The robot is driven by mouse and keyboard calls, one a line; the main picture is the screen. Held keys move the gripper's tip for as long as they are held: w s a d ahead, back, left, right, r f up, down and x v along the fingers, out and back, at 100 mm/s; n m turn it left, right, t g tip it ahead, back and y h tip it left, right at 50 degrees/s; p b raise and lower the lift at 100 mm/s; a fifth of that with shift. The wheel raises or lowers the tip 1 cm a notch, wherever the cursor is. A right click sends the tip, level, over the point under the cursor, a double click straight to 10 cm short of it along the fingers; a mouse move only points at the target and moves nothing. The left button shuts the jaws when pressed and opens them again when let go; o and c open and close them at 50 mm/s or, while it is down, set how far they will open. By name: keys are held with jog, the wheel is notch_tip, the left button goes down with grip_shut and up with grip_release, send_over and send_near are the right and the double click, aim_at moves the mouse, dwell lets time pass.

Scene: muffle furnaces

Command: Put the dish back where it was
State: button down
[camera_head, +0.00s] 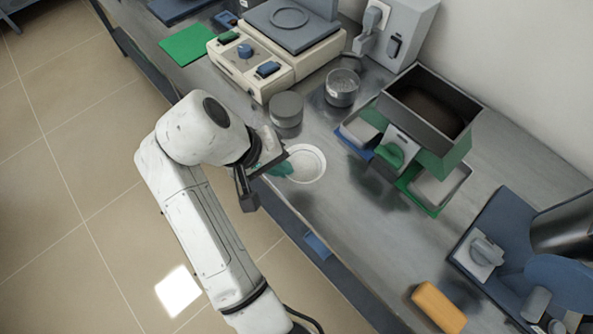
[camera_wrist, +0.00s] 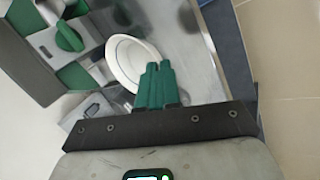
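The dish is a shallow, round white dish (camera_head: 306,163) near the front edge of the grey metal counter. It also shows in the wrist view (camera_wrist: 124,62), just beyond my fingertips. My gripper (camera_head: 284,169) reaches it from the left, and its green fingers (camera_wrist: 157,66) overlap the near rim. The fingers are close together and look shut on the rim, which they partly hide. The dish looks empty. I cannot tell whether its underside touches the counter or hangs slightly above it.
A grey lidded pot (camera_head: 286,109) and a metal cup (camera_head: 342,87) stand behind the dish. A cream balance-like device (camera_head: 262,66) is at the back left. A green and grey open-topped furnace (camera_head: 437,108) stands right. An orange block (camera_head: 438,307) lies near the front edge.

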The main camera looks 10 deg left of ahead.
aim_at(296, 164)
jog(key=w+f, duration=0.1)
jog(key=f, duration=0.1)
jog(key=w+d+f, duration=0.2)
jog(key=w+f, duration=0.1)
jog(key=shift+d+f+p, duration=0.15)
jog(key=shift+f+p, duration=0.15)
jog(key=shift+p, duration=0.1)
jog(key=shift+w+f, duration=0.15)
jog(key=shift+f, duration=1.55)
jog(key=shift+f, duration=0.15)
jog(key=c, duration=1.4)
grip_release()
jog(key=shift+o, duration=0.2)
jog(key=v, duration=1.2)
jog(key=shift+r, duration=0.2)
